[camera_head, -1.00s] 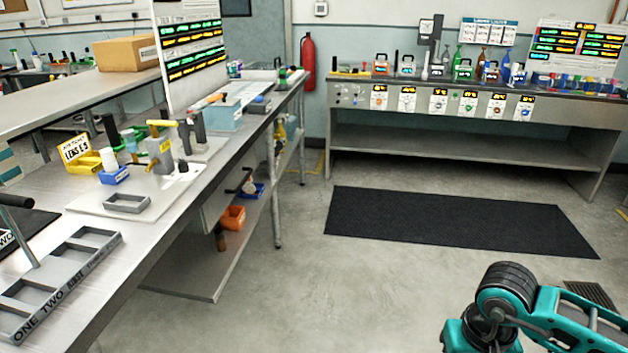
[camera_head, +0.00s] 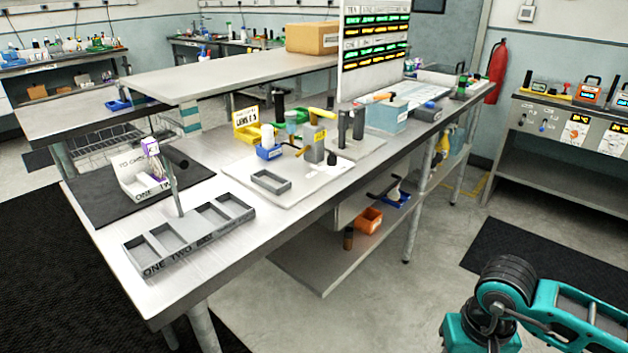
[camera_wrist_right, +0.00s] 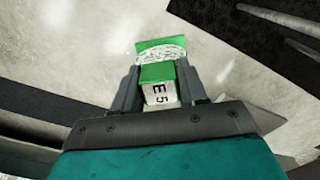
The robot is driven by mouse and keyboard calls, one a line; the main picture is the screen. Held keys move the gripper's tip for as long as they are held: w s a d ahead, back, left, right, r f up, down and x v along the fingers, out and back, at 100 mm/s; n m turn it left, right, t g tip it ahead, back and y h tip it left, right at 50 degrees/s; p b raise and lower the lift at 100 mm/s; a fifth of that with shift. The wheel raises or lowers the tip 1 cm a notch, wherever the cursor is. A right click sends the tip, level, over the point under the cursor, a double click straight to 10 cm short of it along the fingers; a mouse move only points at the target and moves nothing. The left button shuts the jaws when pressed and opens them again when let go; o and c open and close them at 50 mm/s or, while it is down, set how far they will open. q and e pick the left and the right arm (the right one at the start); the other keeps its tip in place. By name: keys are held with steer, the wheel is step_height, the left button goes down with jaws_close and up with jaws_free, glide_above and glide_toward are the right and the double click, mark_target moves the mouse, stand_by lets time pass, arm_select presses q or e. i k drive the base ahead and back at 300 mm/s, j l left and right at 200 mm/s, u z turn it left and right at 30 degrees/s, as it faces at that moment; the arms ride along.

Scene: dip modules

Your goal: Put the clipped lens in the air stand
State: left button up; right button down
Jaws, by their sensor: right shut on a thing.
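My right gripper (camera_wrist_right: 160,88) is shut on the clipped lens (camera_wrist_right: 158,74), a green clip with a white label reading "E 5" and a pale, patterned part at its far end. It is held over the grey floor in the right wrist view. In the head view only teal links of my right arm show at the lower right; gripper and lens are out of that view. I cannot tell for sure which fixture is the air stand. A grey compartment rack (camera_head: 190,238) marked "ONE TWO" lies at the bench's near end, with a thin post by it. My left gripper is not in view.
The steel bench (camera_head: 262,228) runs from lower left to upper right. A white box (camera_head: 142,186) stands on a black mat. Open floor lies right of the bench.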

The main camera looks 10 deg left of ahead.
mark_target(272, 183)
steer(key=i+l+u, duration=0.15)
steer(key=u, duration=0.3)
steer(key=l+u, duration=0.45)
steer(key=i+l+u, duration=0.15)
steer(key=l+u, duration=0.15)
steer(key=i+l+u, duration=0.1)
steer(key=l+u, duration=0.5)
steer(key=l, duration=0.2)
